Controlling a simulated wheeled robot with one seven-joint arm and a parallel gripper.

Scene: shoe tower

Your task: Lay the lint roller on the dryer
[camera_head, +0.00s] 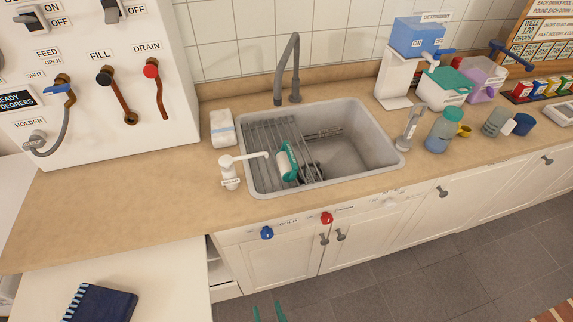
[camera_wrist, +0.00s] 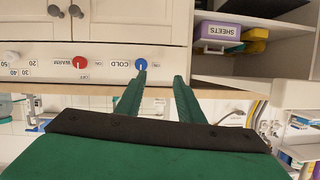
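My gripper (camera_wrist: 160,80) shows in the wrist view as two green fingers held apart, with nothing between them. Its fingertips also show at the bottom edge of the head view (camera_head: 269,312), in front of the sink cabinet and over the floor. A teal and white item (camera_head: 287,161) lies on the rack in the sink; it may be the lint roller, but I cannot tell for sure. My gripper is well apart from it. I cannot pick out the dryer with certainty in either view.
The sink (camera_head: 355,165) is set in a beige counter (camera_head: 120,205) with a tall faucet (camera_head: 290,65). A white pump bottle (camera_head: 229,172) stands at its left. A navy notebook (camera_head: 100,303) lies on a white surface (camera_head: 165,275) at lower left. Bottles crowd the right.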

